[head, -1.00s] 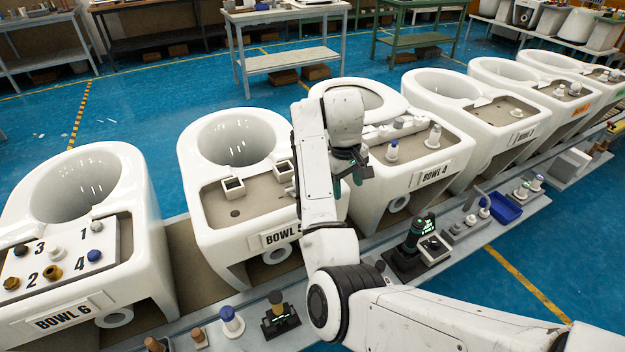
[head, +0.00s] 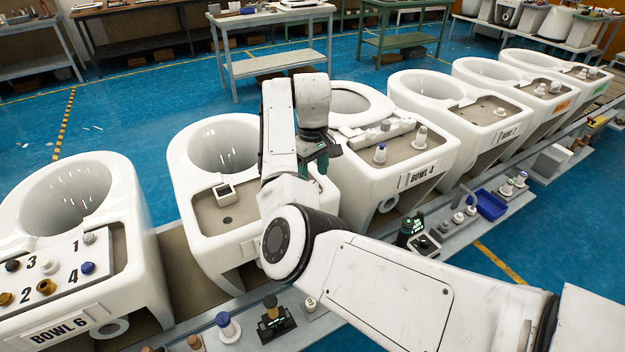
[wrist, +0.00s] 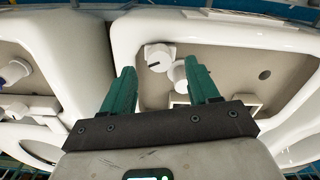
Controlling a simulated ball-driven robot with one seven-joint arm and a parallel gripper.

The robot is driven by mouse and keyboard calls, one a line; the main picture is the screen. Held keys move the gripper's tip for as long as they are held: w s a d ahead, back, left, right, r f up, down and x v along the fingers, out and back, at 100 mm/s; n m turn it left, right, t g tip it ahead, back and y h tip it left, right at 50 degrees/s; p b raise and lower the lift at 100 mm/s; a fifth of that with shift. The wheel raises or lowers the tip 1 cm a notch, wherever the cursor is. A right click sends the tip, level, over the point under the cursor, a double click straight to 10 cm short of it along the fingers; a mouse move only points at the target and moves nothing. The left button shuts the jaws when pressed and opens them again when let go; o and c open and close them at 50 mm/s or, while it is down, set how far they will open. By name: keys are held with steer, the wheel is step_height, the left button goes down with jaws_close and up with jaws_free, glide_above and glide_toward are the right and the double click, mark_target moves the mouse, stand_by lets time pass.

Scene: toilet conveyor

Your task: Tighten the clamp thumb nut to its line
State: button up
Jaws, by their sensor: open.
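In the wrist view, a pale round part with a short dark line (wrist: 159,57) and a white cylinder beside it (wrist: 180,74) show between my fingers, on the beige deck of a bowl. They may be the clamp and its thumb nut; I cannot tell which is which. My gripper (wrist: 161,68) is open, its two green fingers apart with nothing held. In the head view my gripper (head: 322,158) hangs over the right side of Bowl 5 (head: 205,160). My arm hides that side of the deck, so the pale parts do not show there.
A square holder (head: 224,192) stands on Bowl 5's deck. Bowl 4 (head: 440,150), with upright knobs, is close on the right. Bowl 6 (head: 20,215) is on the left. A front ledge carries a blue-topped knob (head: 227,326), small devices and a blue tray (head: 491,205).

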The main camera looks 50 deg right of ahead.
mark_target(313, 184)
steer(key=shift+f, duration=1.8)
steer(key=shift+c, duration=0.3)
steer(key=c, duration=1)
